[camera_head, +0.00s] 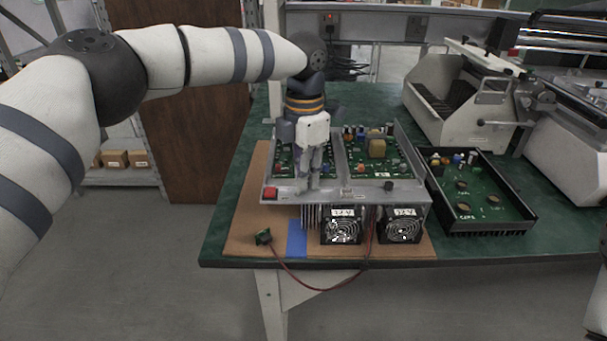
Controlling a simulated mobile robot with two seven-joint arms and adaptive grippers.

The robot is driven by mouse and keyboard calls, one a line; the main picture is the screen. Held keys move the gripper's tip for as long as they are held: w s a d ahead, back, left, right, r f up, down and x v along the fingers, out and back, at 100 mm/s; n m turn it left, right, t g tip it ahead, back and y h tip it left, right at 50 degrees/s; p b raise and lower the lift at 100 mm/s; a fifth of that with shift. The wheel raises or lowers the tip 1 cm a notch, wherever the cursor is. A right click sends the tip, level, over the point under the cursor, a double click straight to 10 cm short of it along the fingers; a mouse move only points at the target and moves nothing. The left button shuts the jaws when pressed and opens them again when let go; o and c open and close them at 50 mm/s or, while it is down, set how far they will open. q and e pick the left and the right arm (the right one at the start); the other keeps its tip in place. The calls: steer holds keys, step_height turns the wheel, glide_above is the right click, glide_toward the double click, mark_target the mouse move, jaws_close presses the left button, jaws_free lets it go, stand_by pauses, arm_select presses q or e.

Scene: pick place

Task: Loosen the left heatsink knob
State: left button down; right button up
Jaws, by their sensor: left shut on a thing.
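A grey metal electronics unit (283,193) stands on a brown mat on the green table. It holds two green circuit boards, one on the left and one on the right (371,160), with a metal divider between them. Two black fans (341,227) are on its front, and heatsink fins (311,217) show beside the left one. My left gripper (315,183) points down over the left half of the unit, at its front edge. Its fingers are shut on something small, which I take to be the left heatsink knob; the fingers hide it. My right gripper is not in view.
A red switch (270,193) sits on the unit's front left corner. A black open tray with a circuit board (490,222) and white machines (462,105) stand to the right.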

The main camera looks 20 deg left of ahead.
arm_select(q)
steer(key=n, duration=1.3)
steer(key=shift+s+f+n, duration=0.1)
steer(key=shift+n, duration=0.2)
steer(key=n, duration=1.2)
steer(key=shift+n, duration=0.4)
steer(key=c, duration=1.6)
jaws_free()
